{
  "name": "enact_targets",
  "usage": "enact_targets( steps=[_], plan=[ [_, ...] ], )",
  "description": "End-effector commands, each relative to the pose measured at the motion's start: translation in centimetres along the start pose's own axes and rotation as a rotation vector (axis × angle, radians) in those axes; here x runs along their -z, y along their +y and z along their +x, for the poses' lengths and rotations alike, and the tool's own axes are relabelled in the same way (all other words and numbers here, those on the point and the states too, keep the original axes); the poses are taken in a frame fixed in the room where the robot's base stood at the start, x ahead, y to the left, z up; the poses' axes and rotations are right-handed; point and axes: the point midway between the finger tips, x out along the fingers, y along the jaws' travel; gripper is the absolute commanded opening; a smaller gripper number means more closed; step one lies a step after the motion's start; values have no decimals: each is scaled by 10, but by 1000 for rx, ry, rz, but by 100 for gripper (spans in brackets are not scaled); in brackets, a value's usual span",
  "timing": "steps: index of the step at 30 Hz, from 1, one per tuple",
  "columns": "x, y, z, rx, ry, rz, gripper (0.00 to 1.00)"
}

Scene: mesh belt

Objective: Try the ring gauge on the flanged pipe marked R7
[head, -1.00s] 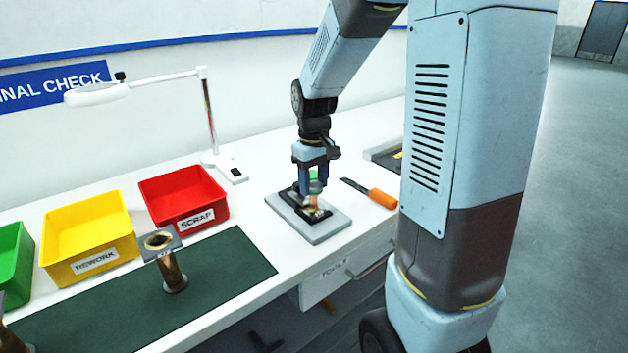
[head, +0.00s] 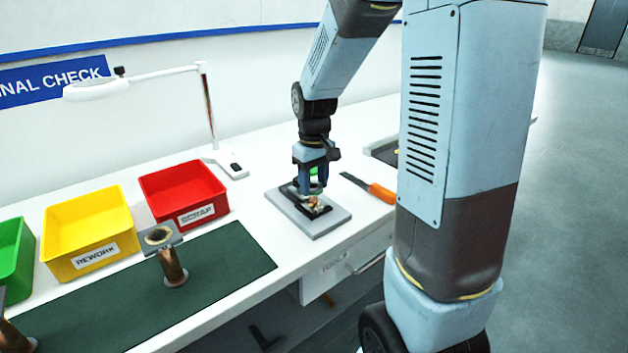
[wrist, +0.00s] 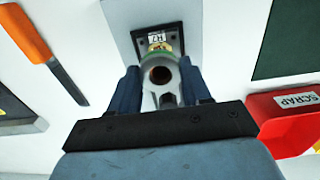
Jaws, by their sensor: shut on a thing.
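My gripper (head: 316,182) points down over a grey slab (head: 330,224) on the bench. It is shut on the ring gauge (wrist: 160,62), a grey ring with a green part (head: 314,172) showing between the fingers. In the wrist view, brown shows inside the ring's hole. A black plate (wrist: 150,30) with corner holes and a small white label lies on the slab beyond the ring. Copper (head: 315,202) shows just below the fingertips. The fingers hide how far the ring is around it. I cannot read the label surely.
A second flanged pipe (head: 174,268) stands on the green mat (head: 225,262). Red SCRAP (head: 183,192), yellow REWORK (head: 88,232) and green (head: 14,262) bins line the back. An orange-handled tool (head: 382,193) lies right of the slab. A lamp (head: 208,110) stands behind.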

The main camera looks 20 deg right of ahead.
Motion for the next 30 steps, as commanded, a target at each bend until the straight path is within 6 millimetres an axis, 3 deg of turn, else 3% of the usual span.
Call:
enact_targets(
  steps=[30],
  plan=[
    [0,0,15,0,1,0,11]
  ],
)
